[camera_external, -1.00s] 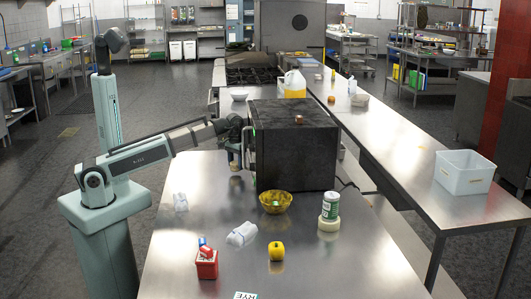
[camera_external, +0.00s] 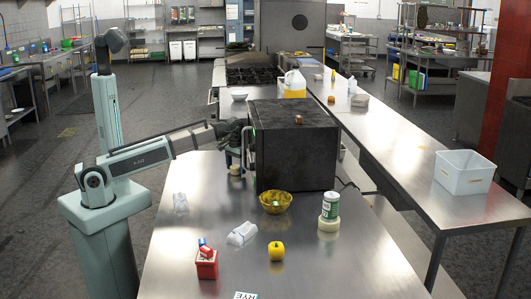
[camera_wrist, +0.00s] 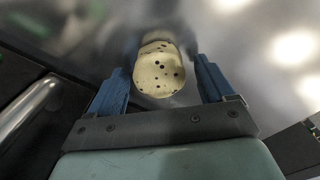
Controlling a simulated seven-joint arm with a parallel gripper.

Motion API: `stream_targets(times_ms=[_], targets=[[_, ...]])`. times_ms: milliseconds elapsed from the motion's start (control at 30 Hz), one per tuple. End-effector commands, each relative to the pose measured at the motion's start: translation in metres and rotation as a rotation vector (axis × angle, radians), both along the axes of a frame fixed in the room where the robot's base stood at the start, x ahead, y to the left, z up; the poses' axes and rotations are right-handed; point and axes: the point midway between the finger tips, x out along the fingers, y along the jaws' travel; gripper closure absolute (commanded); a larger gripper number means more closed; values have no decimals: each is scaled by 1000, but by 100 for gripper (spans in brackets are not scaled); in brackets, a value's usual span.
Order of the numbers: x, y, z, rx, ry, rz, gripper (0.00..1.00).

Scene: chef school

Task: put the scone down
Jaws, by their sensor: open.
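The scone (camera_wrist: 158,72) is pale, rounded and dotted with dark spots. It lies between the two blue fingers of my gripper (camera_wrist: 164,67), with a visible gap on each side in the wrist view. In the external view my gripper (camera_external: 234,158) is low over the steel table, just left of the black oven. The scone (camera_external: 235,170) shows there as a small beige shape below the fingers, seemingly on the table top. My gripper is open around it.
The black oven (camera_external: 295,150) stands close to the right of my gripper, its handle (camera_wrist: 28,108) near in the wrist view.

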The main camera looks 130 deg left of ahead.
Motion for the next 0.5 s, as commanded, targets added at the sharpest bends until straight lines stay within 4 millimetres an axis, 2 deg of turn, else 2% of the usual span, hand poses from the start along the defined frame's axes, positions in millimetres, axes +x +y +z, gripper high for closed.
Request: stream_targets(times_ms=[267, 500], targets=[[0, 0, 12, 1, 0, 0, 18], [1, 1, 48, 2, -1, 0, 18]])
